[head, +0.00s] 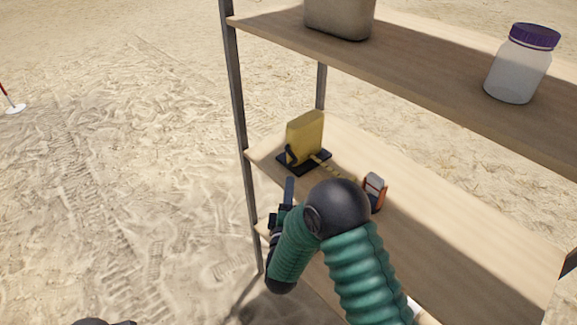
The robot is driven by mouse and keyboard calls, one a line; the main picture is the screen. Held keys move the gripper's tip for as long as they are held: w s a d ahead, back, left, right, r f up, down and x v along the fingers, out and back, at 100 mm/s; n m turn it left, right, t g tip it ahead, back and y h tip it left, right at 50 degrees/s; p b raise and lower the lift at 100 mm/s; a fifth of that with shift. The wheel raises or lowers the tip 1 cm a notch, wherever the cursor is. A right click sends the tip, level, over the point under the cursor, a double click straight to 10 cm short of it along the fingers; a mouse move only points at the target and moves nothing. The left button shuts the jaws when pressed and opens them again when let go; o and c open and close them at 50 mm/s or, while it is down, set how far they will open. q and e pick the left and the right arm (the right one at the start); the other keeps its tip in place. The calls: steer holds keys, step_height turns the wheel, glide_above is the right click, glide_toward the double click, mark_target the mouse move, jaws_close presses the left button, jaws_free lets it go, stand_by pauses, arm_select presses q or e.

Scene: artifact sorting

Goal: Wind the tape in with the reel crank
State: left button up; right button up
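The tape reel is a yellow upright case (306,136) on a black base (313,164) at the left end of the middle shelf. A small black part that looks like the crank (290,154) is on its left side. Yellow-and-black tape (329,169) runs from the reel toward the right along the shelf. My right gripper (288,190) is just in front of the shelf's left end, below the reel, apart from it in the picture. A dark finger points up; my arm hides much of the gripper, so its opening is unclear. My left gripper cannot be made out.
A small orange-and-grey object (375,190) stands right of the tape, partly behind my arm. The upper shelf (430,62) holds a beige container (340,16) and a purple-lidded jar (519,68). A dark post (237,100) stands left of the reel. Open sand lies at left.

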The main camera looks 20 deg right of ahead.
steer(key=x, duration=0.8)
steer(key=shift+w+p, duration=0.2)
steer(key=shift+p, duration=0.1)
jaws_close()
steer(key=shift+f, duration=0.1)
